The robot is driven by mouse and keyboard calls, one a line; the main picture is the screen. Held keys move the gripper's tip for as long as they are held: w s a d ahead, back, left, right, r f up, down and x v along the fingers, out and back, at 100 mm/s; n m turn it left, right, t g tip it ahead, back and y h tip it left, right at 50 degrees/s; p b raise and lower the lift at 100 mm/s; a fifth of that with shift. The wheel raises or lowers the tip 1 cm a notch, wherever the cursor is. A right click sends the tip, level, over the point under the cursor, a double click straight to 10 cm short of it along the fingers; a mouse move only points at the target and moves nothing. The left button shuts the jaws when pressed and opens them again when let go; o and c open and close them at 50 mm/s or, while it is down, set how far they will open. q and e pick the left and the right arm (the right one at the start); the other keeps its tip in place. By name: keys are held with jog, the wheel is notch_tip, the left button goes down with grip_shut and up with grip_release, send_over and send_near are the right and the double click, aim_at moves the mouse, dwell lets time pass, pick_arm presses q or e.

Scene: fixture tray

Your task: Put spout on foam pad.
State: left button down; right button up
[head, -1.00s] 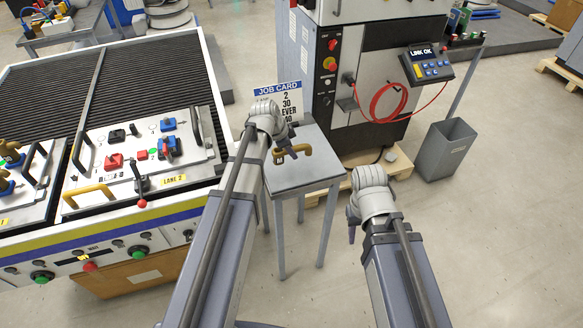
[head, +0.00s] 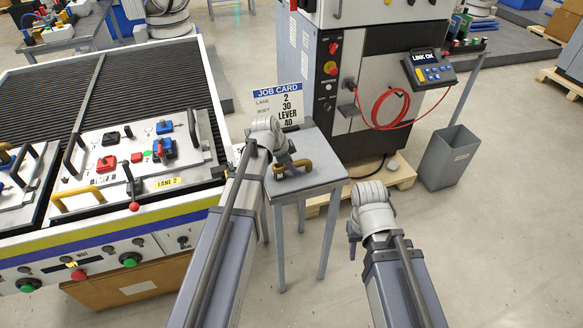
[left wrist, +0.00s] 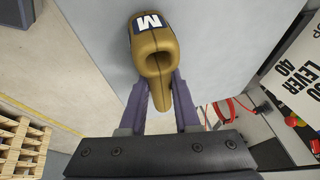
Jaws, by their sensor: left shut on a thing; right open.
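The spout (head: 296,167) is a bent brass-coloured piece with a dark "M" label, seen in the left wrist view (left wrist: 155,48). My left gripper (head: 284,165) is shut on it, with its two fingers (left wrist: 160,88) on either side of the spout. The spout is low over the grey top of a small stand (head: 318,178); I cannot tell whether it touches. No separate foam pad stands out from this grey top. My right gripper (head: 354,238) is open and empty, in front of and to the right of the stand.
A job card (head: 280,103) stands behind the stand's top. A dark machine with a red hose (head: 385,108) is behind it. A grey bin (head: 449,155) stands at the right. The lane 2 fixture tray (head: 120,180) with coloured parts lies left. The front right floor is clear.

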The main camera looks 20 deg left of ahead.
pick_arm(q)
jog(key=shift+f, duration=0.2)
jog(key=c, duration=0.6)
grip_release()
jog(key=shift+r, duration=0.1)
jog(key=p+v, duration=1.1)
jog(key=v, duration=0.1)
jog(key=s+d+n+g+y, duration=0.1)
jog(key=s+d+n, duration=0.1)
jog(key=s+d, duration=0.3)
jog(key=s+d+f+n+g+y, duration=0.1)
jog(key=s+d+n+g, duration=0.1)
jog(key=s+d, duration=0.3)
jog(key=s+d+n+g+y, duration=0.1)
jog(key=s+d+n, duration=0.3)
jog(key=s, duration=0.5)
jog(key=shift+s+d+f+g+y, duration=0.15)
jog(key=shift+d+f+y, duration=0.1)
jog(key=shift+d, duration=0.25)
jog(key=shift+s+d+f+g+y, duration=0.15)
jog(key=shift+d+y, duration=0.1)
jog(key=shift+d, duration=0.25)
